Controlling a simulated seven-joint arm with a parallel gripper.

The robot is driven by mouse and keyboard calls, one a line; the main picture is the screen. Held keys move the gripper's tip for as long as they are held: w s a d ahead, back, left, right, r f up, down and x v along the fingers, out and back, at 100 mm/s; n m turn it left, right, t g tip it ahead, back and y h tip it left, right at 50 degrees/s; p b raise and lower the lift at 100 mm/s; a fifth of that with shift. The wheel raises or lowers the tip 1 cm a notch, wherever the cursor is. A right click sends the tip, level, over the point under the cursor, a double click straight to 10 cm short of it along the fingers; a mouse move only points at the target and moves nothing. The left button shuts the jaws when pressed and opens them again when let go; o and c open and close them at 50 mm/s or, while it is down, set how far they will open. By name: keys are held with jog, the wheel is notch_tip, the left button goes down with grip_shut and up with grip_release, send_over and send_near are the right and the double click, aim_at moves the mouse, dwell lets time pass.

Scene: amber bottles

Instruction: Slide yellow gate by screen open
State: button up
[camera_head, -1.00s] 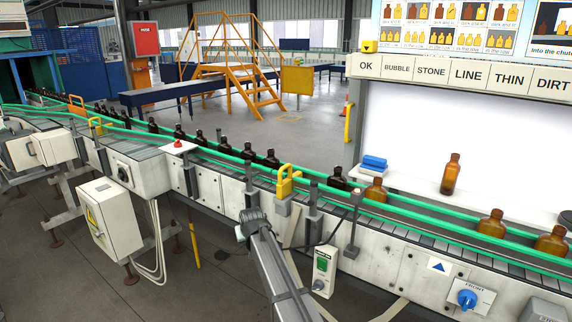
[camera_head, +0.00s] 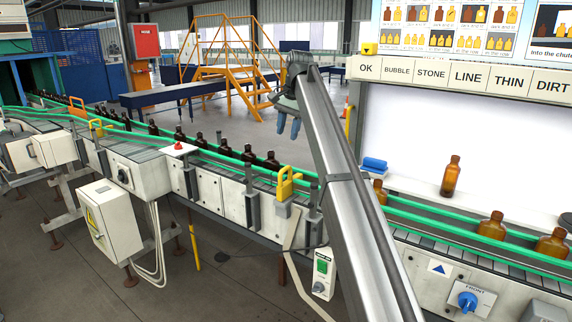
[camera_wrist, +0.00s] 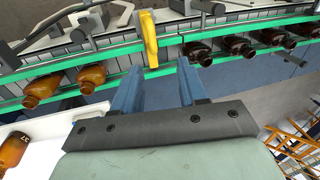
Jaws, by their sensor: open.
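The yellow gate (camera_head: 288,183) nearest the white screen stands upright on the conveyor's near edge, at the green rails. In the wrist view, the yellow gate (camera_wrist: 149,35) crosses the belt between amber and dark bottles. My gripper (camera_head: 288,125) is raised above the far side of the conveyor, its blue fingers pointing down. In the wrist view, my gripper (camera_wrist: 160,76) is open and empty, with the gate beyond its fingertips and apart from them. My arm hides part of the conveyor right of the gate in the head view.
Dark bottles (camera_head: 248,153) stand in a row on the belt left of the gate. Amber bottles (camera_head: 491,226) stand to the right. A blue block (camera_head: 375,164) and one amber bottle (camera_head: 451,176) are on the white shelf. Green rails (camera_head: 430,218) line the belt.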

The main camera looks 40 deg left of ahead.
aim_at(285, 168)
jog(key=shift+m, duration=0.4)
jog(key=x, duration=0.4)
jog(key=d+x, duration=0.1)
jog(key=x, duration=0.7)
jog(key=shift+w+d+f, duration=0.2)
jog(key=shift+f, duration=0.1)
grip_shut()
